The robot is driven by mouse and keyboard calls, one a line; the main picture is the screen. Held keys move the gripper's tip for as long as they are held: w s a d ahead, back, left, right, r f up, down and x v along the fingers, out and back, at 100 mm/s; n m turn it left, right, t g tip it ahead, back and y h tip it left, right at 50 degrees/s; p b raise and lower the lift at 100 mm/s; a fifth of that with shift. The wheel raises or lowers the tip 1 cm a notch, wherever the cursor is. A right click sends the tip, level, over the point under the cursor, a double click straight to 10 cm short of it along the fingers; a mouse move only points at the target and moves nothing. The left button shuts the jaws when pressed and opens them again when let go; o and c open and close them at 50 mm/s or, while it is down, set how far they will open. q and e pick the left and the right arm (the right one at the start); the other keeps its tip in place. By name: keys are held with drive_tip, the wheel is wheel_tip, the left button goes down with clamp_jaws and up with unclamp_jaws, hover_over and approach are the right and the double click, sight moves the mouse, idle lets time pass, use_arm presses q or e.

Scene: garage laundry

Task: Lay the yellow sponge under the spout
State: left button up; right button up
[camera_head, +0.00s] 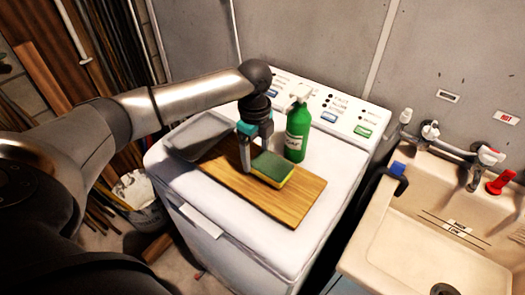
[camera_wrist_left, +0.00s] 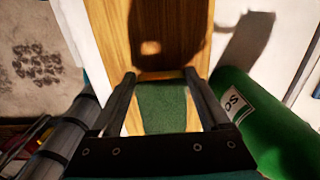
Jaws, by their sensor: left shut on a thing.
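The yellow sponge (camera_head: 272,170) with a green top lies at a wooden board (camera_head: 290,207) on top of the white washer. My left gripper (camera_head: 248,165) reaches down from above and is shut on the sponge at its left end in the head view. In the left wrist view the sponge's green face (camera_wrist_left: 162,108) sits between the two fingers. I cannot tell whether the sponge is lifted off the board. The spout (camera_head: 474,180) hangs over the beige sink (camera_head: 385,225) at the right. My right gripper is not in view.
A green spray bottle (camera_head: 297,135) stands close behind the sponge, and also shows beside the gripper in the left wrist view (camera_wrist_left: 262,120). A grey scoop-like object (camera_head: 190,138) lies left on the washer.

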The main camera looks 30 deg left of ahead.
sight(263, 152)
use_arm(q)
drive_tip(key=shift+w+d, duration=0.15)
drive_tip(key=shift+w, duration=1.05)
drive_tip(key=shift+w+f, duration=0.2)
drive_tip(key=shift+w, duration=0.05)
drive_tip(key=shift+s+f, duration=0.1)
drive_tip(key=shift+f, duration=0.45)
drive_tip(key=o, duration=1.3)
drive_tip(key=shift+f, duration=0.1)
wheel_tip(263, 152, up, 12)
drive_tip(key=shift+r+p, duration=0.15)
drive_tip(key=shift+p, duration=0.35)
